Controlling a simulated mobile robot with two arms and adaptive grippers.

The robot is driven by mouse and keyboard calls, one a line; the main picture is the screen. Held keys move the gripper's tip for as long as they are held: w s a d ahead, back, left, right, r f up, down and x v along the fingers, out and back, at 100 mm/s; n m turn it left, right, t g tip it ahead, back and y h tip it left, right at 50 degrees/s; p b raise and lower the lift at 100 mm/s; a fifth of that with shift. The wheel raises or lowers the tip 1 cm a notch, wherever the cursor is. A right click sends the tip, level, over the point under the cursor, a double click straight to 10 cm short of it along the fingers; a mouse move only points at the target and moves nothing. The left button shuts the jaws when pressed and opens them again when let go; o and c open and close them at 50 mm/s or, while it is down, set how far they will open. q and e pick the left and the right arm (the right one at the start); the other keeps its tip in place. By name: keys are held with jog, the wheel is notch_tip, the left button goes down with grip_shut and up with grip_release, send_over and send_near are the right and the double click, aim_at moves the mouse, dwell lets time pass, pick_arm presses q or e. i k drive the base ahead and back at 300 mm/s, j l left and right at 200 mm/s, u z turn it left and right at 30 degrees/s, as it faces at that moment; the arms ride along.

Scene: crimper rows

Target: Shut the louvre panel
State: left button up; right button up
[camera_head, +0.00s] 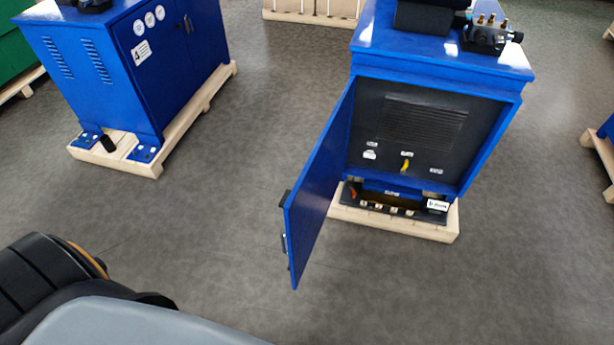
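A blue machine cabinet (440,62) stands on a pale wooden pallet (400,225) at the right of the head view. Its blue hinged panel (322,185) stands wide open, hinged at the cabinet's left edge and swung out toward me. A black handle (284,243) and a black latch part (285,199) are on its free edge. The louvres on this panel cannot be made out from here. The opening shows a dark interior with a slatted grille (421,122) and a yellow piece (405,164). Neither of my grippers is in view.
Part of another pallet (602,155) shows at the right edge. The grey floor (210,225) in front of the open panel is clear. Parts of my own body fill the lower left.

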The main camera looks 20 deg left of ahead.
aim_at(306, 209)
jog(key=i+j+z, duration=0.1)
jog(key=j+z, duration=0.2)
jog(key=j, duration=0.8)
jog(key=j+z, duration=0.3)
jog(key=j, duration=0.85)
